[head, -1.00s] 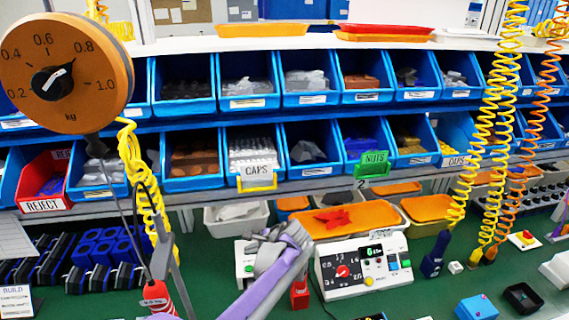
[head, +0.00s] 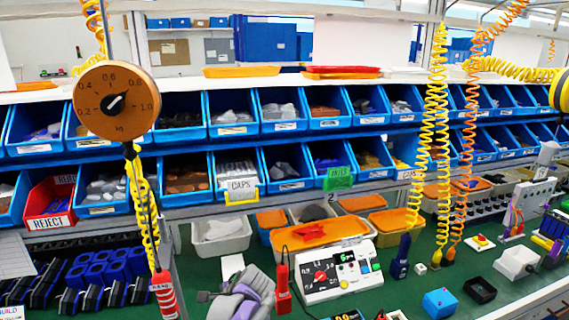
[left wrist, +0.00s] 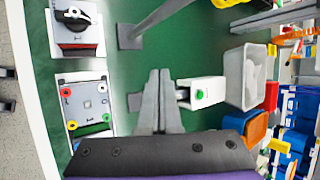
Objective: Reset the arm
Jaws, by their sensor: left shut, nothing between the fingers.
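My left gripper (head: 232,292), grey with a purple arm link, is low in the head view, left of the white control box (head: 338,277) and apart from it. This box has a red rotary knob (head: 320,277) and several coloured buttons. In the left wrist view the two grey fingers (left wrist: 159,76) are together and empty over the green bench. A box with a black rotary knob (left wrist: 74,17) is at the upper left there. Below it is a grey panel (left wrist: 87,104) with coloured corner sockets. My right gripper is in neither view.
A white box with a green button (left wrist: 200,94) stands close right of the fingers. A red hand tool (head: 282,288) hangs between gripper and control box. Blue bins (head: 233,113) line the back. A hanging dial scale (head: 117,101) and coiled hoses (head: 436,130) occupy space above the bench.

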